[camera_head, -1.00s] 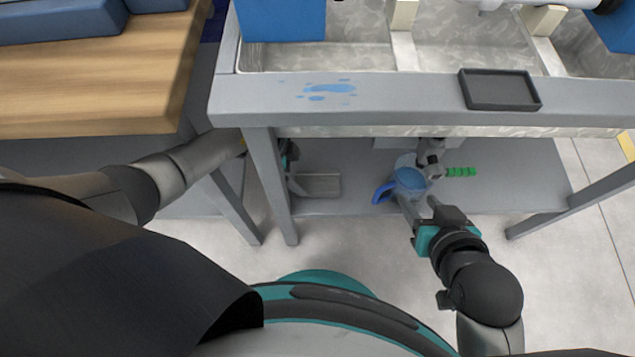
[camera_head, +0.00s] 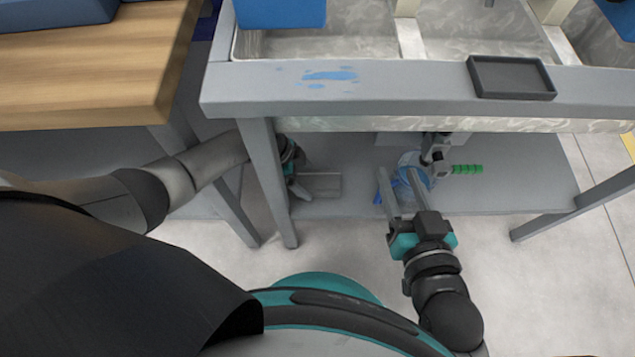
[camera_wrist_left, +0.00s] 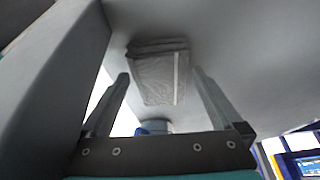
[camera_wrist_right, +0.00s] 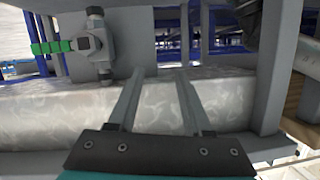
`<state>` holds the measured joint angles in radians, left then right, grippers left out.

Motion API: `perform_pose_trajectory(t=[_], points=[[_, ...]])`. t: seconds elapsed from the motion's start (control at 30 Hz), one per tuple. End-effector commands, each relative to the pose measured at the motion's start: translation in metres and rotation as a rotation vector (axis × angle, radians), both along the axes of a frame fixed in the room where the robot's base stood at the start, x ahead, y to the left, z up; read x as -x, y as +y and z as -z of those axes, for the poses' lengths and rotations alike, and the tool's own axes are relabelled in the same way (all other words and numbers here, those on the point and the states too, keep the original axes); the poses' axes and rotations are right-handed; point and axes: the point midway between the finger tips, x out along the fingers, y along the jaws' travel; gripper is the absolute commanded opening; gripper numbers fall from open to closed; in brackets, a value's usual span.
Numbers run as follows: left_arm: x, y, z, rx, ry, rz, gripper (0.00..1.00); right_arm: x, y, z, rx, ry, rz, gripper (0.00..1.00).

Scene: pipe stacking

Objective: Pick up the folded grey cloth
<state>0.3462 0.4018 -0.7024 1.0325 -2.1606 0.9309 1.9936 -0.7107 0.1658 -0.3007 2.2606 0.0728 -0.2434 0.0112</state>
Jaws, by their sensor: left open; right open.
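The folded grey cloth (camera_wrist_left: 158,78) shows in the left wrist view as a layered grey bundle with a pale stripe. In the head view, the cloth (camera_head: 320,186) lies on the lower grey shelf, near its left end. My left gripper (camera_wrist_left: 160,75) is open and empty, its fingers on either side of the cloth in the picture; I cannot tell whether they touch it. In the head view the table leg partly hides this gripper. My right gripper (camera_head: 398,182) is open by the jug; its fingers also show empty in the right wrist view (camera_wrist_right: 159,75).
A blue jug (camera_head: 412,163) stands on the shelf (camera_head: 500,180), partly behind my right fingers. A valve with a green handle (camera_head: 467,169) is beside it. The sink bench's leg (camera_head: 270,185) stands close to my left arm. A black tray (camera_head: 511,77) and blue spill (camera_head: 330,75) are on the bench.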

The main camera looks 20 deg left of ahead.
Motion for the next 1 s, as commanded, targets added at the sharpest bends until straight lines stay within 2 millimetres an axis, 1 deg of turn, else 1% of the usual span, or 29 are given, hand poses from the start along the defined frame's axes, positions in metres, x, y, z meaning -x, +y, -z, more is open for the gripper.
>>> perform_pose_trajectory(t=[0.2,0.4,0.77,1.0], points=[[-0.001,-0.003,0.009,0.000,0.000,0.000,1.00,0.005,0.007,-0.006,-0.066,-0.098,0.003,0.50],[-0.002,-0.005,0.014,0.000,0.000,0.000,1.00,0.009,0.011,-0.013,-0.111,-0.166,0.008,0.50],[-0.002,-0.006,0.014,0.000,0.000,-0.001,1.00,0.010,0.011,-0.016,-0.124,-0.187,0.010,0.50],[-0.002,-0.006,0.014,0.000,0.000,0.000,0.73,0.010,0.011,-0.015,-0.124,-0.186,0.010,0.50]])
